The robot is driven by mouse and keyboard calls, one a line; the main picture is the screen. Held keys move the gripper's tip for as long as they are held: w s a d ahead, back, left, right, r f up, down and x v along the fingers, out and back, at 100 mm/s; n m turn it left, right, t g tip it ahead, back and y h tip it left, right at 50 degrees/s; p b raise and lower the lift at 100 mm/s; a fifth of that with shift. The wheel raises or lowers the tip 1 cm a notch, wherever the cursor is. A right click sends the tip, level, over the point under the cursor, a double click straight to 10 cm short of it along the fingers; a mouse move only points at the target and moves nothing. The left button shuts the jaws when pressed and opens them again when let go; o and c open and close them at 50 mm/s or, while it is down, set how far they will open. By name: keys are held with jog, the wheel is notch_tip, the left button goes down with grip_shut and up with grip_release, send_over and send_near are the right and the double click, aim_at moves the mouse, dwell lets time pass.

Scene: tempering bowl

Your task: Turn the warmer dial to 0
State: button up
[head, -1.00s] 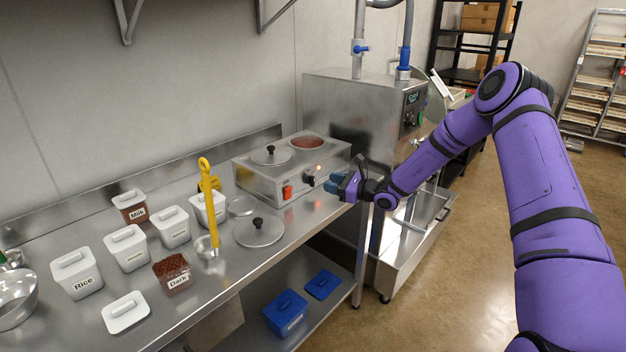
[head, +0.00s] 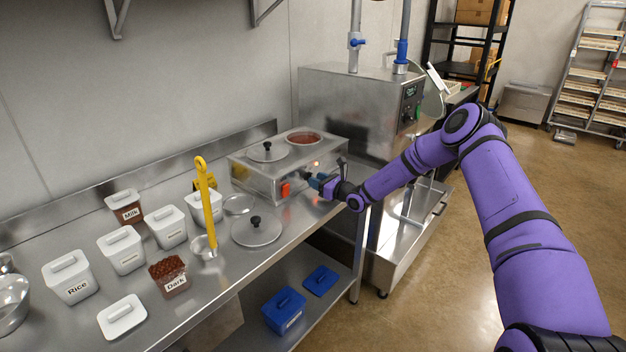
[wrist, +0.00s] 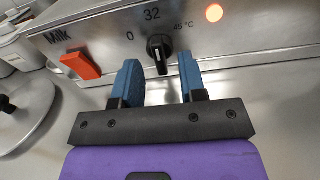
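The warmer (head: 262,180) is a steel box on the counter, with one lidded well and one open well of brown contents. In the wrist view its front panel (wrist: 232,30) carries a black dial (wrist: 159,52) below the marks 0, 32 and 45 °C. The dial's white line points up, close to 32. An orange lamp (wrist: 214,13) is lit, and a red-orange switch (wrist: 80,65) sits left under the word Milk. My gripper (wrist: 157,72) is open, its blue fingers on either side of the dial's lower part, with gaps visible. In the head view my gripper (head: 318,183) is at the warmer's front.
A steel machine (head: 350,110) stands behind right. Blue tubs (head: 284,312) sit on the lower shelf.

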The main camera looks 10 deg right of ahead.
jog(key=shift+x, duration=1.2)
grip_shut()
jog(key=shift+n, duration=0.3)
jog(key=n, duration=0.5)
jog(key=shift+s+a+n, duration=0.1)
jog(key=shift+n, duration=0.2)
jog(key=n, duration=0.5)
jog(key=shift+f+n, duration=0.15)
jog(key=shift+n, duration=0.25)
